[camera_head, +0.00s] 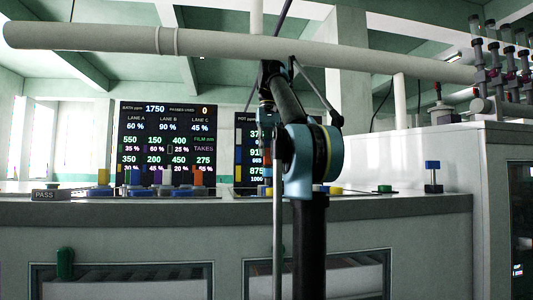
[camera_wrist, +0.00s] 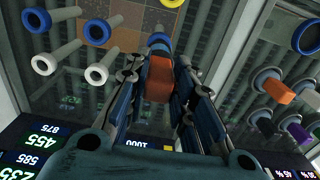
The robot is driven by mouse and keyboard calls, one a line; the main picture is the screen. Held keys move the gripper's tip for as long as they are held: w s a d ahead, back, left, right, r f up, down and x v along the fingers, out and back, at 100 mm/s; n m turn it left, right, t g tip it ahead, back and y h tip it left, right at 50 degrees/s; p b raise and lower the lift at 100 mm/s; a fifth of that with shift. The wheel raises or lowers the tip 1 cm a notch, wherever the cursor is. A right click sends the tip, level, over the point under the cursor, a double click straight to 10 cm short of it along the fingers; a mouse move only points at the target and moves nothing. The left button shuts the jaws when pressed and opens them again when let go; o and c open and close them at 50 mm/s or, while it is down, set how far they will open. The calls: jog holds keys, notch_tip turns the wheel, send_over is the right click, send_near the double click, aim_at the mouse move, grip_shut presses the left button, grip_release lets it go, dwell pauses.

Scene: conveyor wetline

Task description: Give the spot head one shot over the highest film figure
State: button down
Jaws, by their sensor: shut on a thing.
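The left display board (camera_head: 168,145) reads lanes A 60 %, B 90 %, C 45 %. Its film row shows 550, 150 and 400; lower figures read 350, 200, 450, 275. Of those I can read, 550 is highest. My gripper (camera_wrist: 162,95) is shut on an orange-brown block (camera_wrist: 159,78) in the wrist view, with a blue part just beyond. In the head view my gripper is mostly hidden by my arm. I cannot tell which part is the spot head.
A second board (camera_head: 249,150) is partly hidden by my arm. Coloured blocks, including an orange one (camera_head: 197,178) and a yellow one (camera_head: 103,176), line the counter (camera_head: 400,204). A blue-topped post (camera_head: 432,172) stands right. Pale round-ended posts (camera_wrist: 97,75) show in the wrist view.

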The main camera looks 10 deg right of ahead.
jog(key=shift+f, duration=1.3)
dwell(0.6)
jog(key=shift+r, duration=0.15)
jog(key=shift+r, duration=3.2)
jog(key=c, duration=1.9)
grip_release()
grip_shut()
